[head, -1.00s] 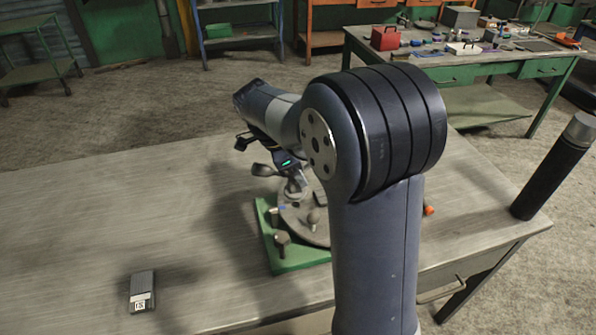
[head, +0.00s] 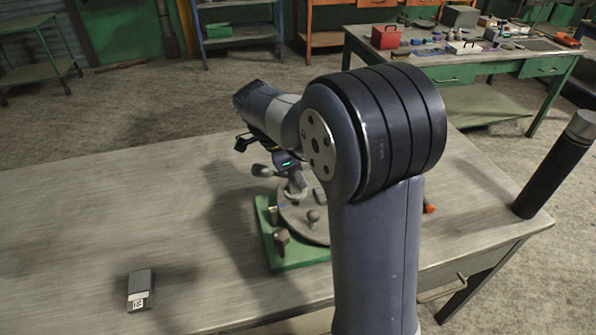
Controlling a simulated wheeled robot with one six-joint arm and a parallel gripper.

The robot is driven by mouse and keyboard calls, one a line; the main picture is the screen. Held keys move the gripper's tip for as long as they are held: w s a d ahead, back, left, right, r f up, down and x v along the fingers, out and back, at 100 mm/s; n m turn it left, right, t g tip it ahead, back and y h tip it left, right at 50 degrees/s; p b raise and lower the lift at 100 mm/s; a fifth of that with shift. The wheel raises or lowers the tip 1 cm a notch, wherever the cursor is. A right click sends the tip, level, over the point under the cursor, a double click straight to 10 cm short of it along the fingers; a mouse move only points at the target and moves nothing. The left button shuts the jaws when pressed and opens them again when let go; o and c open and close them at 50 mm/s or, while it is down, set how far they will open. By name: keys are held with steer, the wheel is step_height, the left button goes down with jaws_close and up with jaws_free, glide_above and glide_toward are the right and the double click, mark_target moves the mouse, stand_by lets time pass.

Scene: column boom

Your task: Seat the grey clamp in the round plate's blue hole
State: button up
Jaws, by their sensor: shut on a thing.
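The round grey plate (head: 293,220) lies on a green base on the bench, partly hidden behind my arm. Several small posts and knobs stand on it. A small blue spot (head: 281,206) shows at its left side; I cannot tell clearly whether it is the blue hole. My gripper (head: 293,178) points down over the plate's far left part, shut on the grey clamp (head: 298,187). The clamp is small and partly hidden here. Its lower end is close to the plate; I cannot tell whether it touches.
The green base (head: 293,258) has a brown knob (head: 281,238) at its left edge. A dark device with a white label (head: 139,290) lies at the bench's front left. A black cylinder (head: 553,165) stands at the right corner. The bench's left side is clear.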

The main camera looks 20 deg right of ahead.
steer(key=shift+f+b, duration=1.35)
steer(key=shift+f, duration=0.35)
steer(key=o, duration=0.7)
steer(key=shift+r, duration=0.1)
steer(key=shift+r+p, duration=2.65)
steer(key=shift+r, duration=1)
steer(key=shift+o, duration=0.2)
steer(key=o, duration=0.5)
steer(key=shift+o, duration=0.2)
